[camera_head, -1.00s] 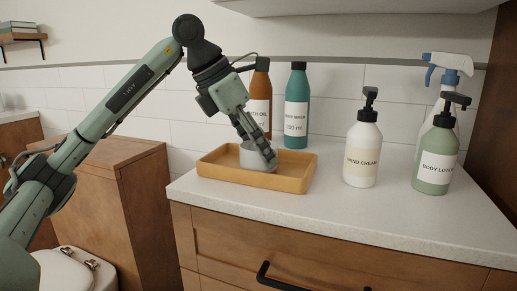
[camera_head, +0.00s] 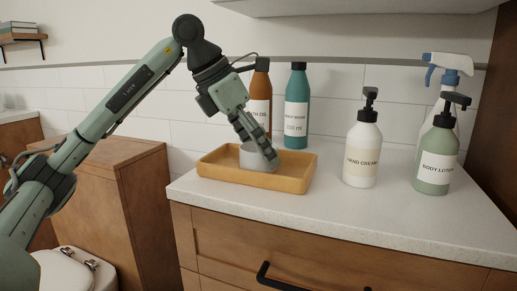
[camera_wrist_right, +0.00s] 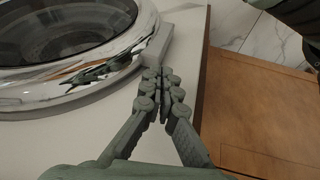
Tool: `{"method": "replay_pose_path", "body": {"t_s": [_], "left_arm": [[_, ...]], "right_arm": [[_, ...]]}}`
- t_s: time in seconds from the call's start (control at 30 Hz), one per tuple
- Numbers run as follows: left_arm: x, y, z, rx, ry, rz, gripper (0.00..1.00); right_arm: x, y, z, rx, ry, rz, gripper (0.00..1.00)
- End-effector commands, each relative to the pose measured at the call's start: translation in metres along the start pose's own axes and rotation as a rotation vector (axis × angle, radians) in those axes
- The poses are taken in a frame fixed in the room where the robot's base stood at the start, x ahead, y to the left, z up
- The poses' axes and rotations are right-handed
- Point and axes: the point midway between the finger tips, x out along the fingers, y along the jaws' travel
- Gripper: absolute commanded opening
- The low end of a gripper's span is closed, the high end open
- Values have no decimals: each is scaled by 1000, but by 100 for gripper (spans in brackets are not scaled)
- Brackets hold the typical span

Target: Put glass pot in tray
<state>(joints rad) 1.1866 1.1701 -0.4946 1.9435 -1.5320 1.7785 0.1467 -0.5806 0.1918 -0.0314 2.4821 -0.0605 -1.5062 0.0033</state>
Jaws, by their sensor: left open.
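The glass pot (camera_head: 249,158), a small greyish round vessel, sits inside the yellow-orange wooden tray (camera_head: 284,185) on the countertop. My left gripper (camera_head: 264,153) reaches down over the tray from the left. Its jaws are open at the pot's right side, with the fingers hiding part of the pot. Whether the fingers touch the pot is unclear. My right gripper (camera_wrist_right: 163,82) shows only in the right wrist view, with its fingertips together and nothing visible between them.
Behind the tray stand an orange-brown bottle (camera_head: 260,95) and a teal bottle (camera_head: 296,107). A hand cream pump (camera_head: 361,150), a green body lotion pump (camera_head: 436,160) and a spray bottle (camera_head: 449,92) stand to the right. A chrome-rimmed dark glass round (camera_wrist_right: 65,30) is near my right gripper.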

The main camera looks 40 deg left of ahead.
Motion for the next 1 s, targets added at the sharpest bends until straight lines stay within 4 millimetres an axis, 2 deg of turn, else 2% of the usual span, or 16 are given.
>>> {"method": "replay_pose_path", "body": {"t_s": [0.17, 0.3, 0.5, 0.7, 1.0], "left_arm": [[-39, 0, 2, 0, -6, 2, 80], [-71, 0, 2, 0, -5, 1, 80], [-106, 0, 2, -1, -3, 1, 80], [-120, 0, 1, 0, -1, -1, 80], [-120, 0, 0, 0, 0, -1, 80]], "right_arm": [[-3, 12, 22, 11, -100, 22, 0], [12, 9, 20, 8, -100, 13, 0], [29, 6, 20, 7, -103, 3, 0], [38, 4, 21, 6, -105, -1, 0], [39, 4, 22, 6, -106, -2, 0]]}}
